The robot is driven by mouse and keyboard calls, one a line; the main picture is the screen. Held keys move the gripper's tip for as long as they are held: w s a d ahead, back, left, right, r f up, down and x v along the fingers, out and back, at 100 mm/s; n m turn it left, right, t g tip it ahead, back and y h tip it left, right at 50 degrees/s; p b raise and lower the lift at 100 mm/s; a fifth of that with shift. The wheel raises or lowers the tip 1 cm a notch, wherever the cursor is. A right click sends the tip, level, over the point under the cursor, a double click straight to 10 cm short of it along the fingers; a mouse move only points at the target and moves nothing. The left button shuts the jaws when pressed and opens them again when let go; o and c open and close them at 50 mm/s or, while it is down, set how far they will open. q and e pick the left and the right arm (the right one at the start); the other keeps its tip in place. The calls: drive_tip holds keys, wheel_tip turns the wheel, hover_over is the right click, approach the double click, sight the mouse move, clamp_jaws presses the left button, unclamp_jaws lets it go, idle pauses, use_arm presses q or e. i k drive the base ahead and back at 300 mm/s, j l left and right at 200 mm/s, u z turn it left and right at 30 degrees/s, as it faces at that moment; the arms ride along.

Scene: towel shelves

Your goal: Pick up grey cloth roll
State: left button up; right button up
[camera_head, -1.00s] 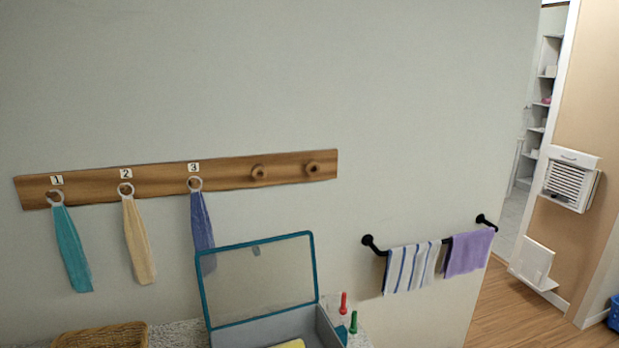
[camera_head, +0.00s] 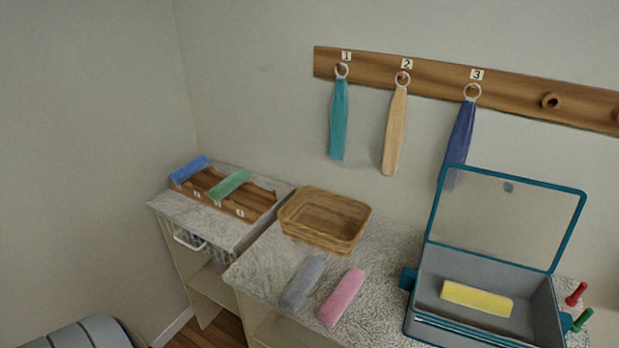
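The grey cloth roll (camera_head: 303,283) lies on the speckled countertop (camera_head: 384,264), near its front edge. A pink cloth roll (camera_head: 342,297) lies just to its right, roughly parallel to it. Both are in front of the wicker basket (camera_head: 325,219). Neither of my grippers shows in the head view.
A wooden rack (camera_head: 250,206) with blue (camera_head: 189,169) and green (camera_head: 229,185) rolls stands on the left counter. The open box (camera_head: 428,282) at right holds a yellow block (camera_head: 477,298). Towels hang above from a peg rail (camera_head: 440,82). Counter between pink roll and box is clear.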

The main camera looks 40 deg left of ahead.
sight(293, 298)
drive_tip(key=u, duration=1.25)
